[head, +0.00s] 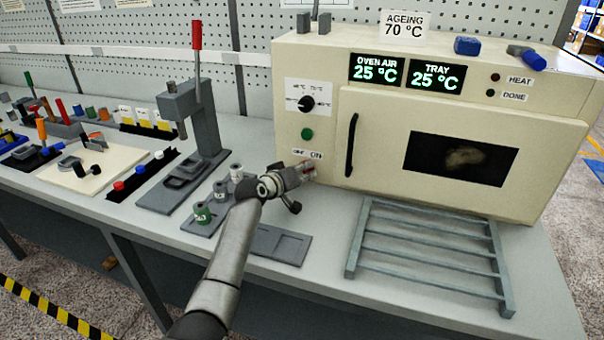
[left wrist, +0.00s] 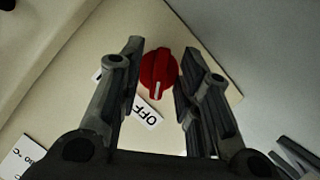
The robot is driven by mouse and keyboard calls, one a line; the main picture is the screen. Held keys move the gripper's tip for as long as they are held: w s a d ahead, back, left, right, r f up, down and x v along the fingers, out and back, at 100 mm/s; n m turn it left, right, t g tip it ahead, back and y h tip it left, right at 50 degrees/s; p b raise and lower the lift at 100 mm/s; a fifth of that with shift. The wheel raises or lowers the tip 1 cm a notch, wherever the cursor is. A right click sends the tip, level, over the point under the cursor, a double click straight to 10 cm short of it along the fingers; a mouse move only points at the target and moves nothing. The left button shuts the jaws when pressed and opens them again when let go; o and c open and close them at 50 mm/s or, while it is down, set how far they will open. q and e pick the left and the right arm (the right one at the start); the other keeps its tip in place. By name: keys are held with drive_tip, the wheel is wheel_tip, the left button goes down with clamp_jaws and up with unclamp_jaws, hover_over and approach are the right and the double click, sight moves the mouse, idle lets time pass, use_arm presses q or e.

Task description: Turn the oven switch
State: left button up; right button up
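The oven (head: 455,140) is a cream box on the bench. Its switch is a red round knob (left wrist: 157,70) with a white mark, low on the front panel. In the left wrist view the mark points toward the OFF label (left wrist: 147,110). My left gripper (left wrist: 158,78) is open, with one finger on each side of the knob; I cannot tell whether either finger touches it. In the head view my left gripper (head: 303,174) is at the lower left of the oven front, just below the ON label (head: 316,155), mostly covering the knob. My right gripper is not in view.
Above the switch are a green button (head: 307,134) and a black dial (head: 306,103). The oven door has a black handle (head: 351,145). A grey rack (head: 430,250) lies in front. A lever press (head: 195,110) and spindles (head: 203,213) stand to the left.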

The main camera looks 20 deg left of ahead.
use_arm(q)
clamp_jaws()
